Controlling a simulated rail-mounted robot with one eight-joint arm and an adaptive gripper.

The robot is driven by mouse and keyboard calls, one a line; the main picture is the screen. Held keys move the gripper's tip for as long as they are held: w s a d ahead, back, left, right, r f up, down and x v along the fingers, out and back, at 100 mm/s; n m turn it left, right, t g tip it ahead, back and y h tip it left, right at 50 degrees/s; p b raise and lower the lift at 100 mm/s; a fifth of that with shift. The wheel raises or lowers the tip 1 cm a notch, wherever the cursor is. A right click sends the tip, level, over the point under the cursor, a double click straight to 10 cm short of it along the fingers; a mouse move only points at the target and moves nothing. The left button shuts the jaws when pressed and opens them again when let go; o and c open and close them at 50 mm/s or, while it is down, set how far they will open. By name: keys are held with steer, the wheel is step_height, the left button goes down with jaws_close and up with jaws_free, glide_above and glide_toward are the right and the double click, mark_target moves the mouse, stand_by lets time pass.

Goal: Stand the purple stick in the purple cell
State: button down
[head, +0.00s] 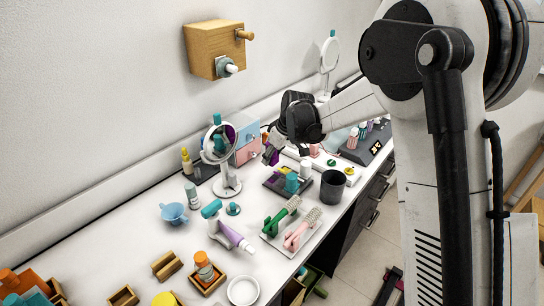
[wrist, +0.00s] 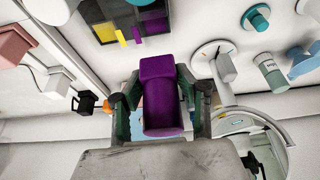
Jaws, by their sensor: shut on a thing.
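The purple stick (wrist: 163,105) is between the two fingers of my gripper (wrist: 160,100) in the wrist view. My gripper is shut on it. In the head view the purple stick (head: 268,157) hangs below my gripper (head: 272,150), above the counter and behind the dark tray. The dark tray (head: 273,184) has coloured cells. In the wrist view the tray (wrist: 91,12) is at the top, apart from the stick. A purple patch (wrist: 155,26), which looks like the purple cell, shows there beside yellow pieces (wrist: 104,32). The stick's lower end is hard to make out in the head view.
A teal cylinder (head: 291,183) and a white one (head: 306,169) are at the tray. A black cup (head: 333,187) stands to its right. A round mirror (head: 219,145) stands to the left, and brushes (head: 298,232) lie in front. A pink and blue box (head: 247,152) is behind.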

mark_target(271, 172)
stand_by(0.3)
steer(key=shift+f+b, duration=2.4)
steer(key=shift+f, duration=0.5)
steer(key=shift+r, duration=0.15)
steer(key=shift+b, duration=0.3)
steer(key=shift+f+b, duration=0.75)
steer(key=shift+f, duration=0.2)
steer(key=shift+b, duration=0.45)
steer(key=shift+r, duration=0.35)
stand_by(0.4)
stand_by(1.0)
steer(key=shift+f+b, duration=0.3)
steer(key=shift+b, duration=0.2)
stand_by(0.7)
